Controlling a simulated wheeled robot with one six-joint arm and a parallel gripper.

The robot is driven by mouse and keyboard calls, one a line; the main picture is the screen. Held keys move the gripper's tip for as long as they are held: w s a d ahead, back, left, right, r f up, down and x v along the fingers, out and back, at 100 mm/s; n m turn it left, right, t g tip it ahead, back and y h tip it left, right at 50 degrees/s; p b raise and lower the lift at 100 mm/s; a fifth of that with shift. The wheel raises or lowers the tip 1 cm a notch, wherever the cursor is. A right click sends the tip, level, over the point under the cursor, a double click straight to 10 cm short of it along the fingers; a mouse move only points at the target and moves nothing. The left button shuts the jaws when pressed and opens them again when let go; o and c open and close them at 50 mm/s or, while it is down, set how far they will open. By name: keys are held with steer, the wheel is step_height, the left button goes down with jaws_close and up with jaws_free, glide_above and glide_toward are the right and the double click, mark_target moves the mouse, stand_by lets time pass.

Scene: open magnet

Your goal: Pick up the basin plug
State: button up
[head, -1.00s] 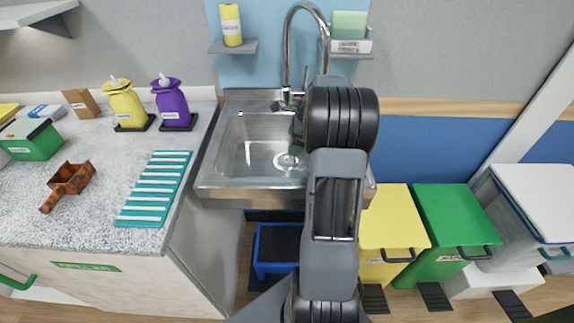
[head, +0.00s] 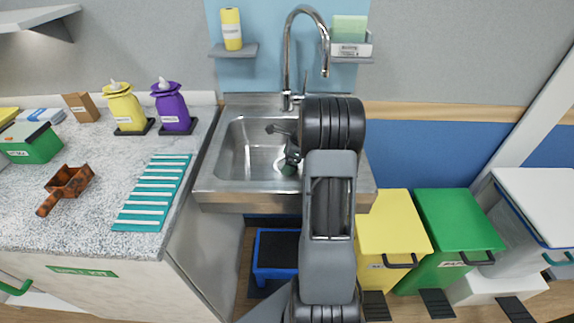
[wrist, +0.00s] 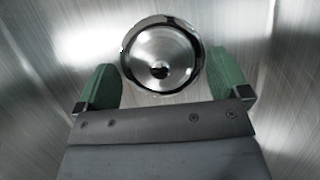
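The basin plug (wrist: 150,45) is a round, shiny metal disc with a dark rim and a small dark spot in the middle. It lies on the bottom of the steel sink basin (head: 232,150). I cannot tell how far the fingertips are above the basin floor.
A curved tap (head: 288,60) rises behind the basin. A counter (head: 100,200) with a teal ribbed mat (head: 153,192) and two dispensers is on the left. Yellow (head: 390,225) and green (head: 455,225) bins stand to the right. The basin walls surround my gripper.

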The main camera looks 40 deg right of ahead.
steer(key=c, duration=0.9)
steer(key=shift+o, duration=0.2)
steer(key=shift+r, duration=0.1)
